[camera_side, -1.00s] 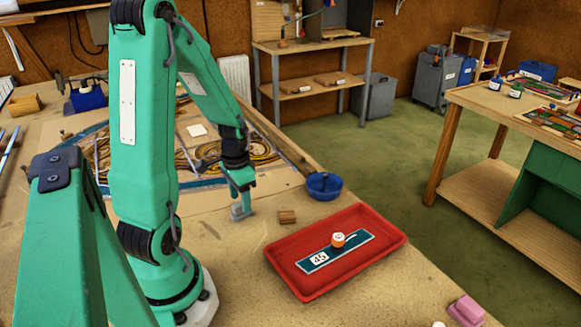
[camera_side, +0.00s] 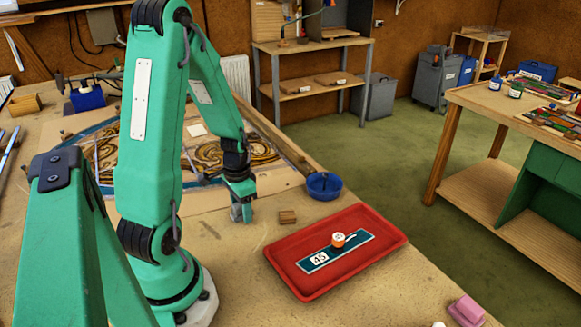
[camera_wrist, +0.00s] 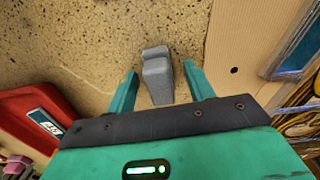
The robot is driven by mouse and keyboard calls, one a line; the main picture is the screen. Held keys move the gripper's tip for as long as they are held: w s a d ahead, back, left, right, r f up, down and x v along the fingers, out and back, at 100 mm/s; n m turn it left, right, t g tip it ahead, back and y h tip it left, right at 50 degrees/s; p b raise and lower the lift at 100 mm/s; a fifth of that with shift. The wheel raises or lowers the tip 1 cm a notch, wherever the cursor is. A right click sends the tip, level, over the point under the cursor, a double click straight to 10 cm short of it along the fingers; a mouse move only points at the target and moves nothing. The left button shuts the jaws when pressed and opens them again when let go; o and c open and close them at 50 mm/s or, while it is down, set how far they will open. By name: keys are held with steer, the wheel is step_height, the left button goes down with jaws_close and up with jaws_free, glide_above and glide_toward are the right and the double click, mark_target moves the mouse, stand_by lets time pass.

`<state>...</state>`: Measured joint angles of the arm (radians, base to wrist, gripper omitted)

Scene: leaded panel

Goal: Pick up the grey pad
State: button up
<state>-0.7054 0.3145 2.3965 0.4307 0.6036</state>
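The grey pad (camera_wrist: 156,72) is a small block with a stepped or ridged top. It stands on the speckled tan bench, and in the side view (camera_side: 237,213) it is partly hidden behind my gripper's fingers. My gripper (camera_side: 241,195) points down at it. In the wrist view the green fingers of my gripper (camera_wrist: 159,74) are open, one on each side of the pad, with a visible gap on both sides. The pad is not held.
A red tray (camera_side: 292,283) holding a teal strip labelled 45 and an orange-and-white roll lies to the right. A leaded panel (camera_side: 106,150) lies behind. Bare bench lies in front of the pad.

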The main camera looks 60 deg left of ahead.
steer(key=c, duration=1)
steer(key=shift+r, duration=0.15)
steer(key=shift+c, duration=0.2)
steer(key=shift+r, duration=1.9)
steer(key=w+d+r, duration=0.2)
steer(key=d+r, duration=0.5)
steer(key=d, duration=0.4)
steer(key=shift+d, duration=0.25)
steer(key=o, duration=0.3)
steer(key=shift+a, duration=0.1)
steer(key=shift+c, duration=1)
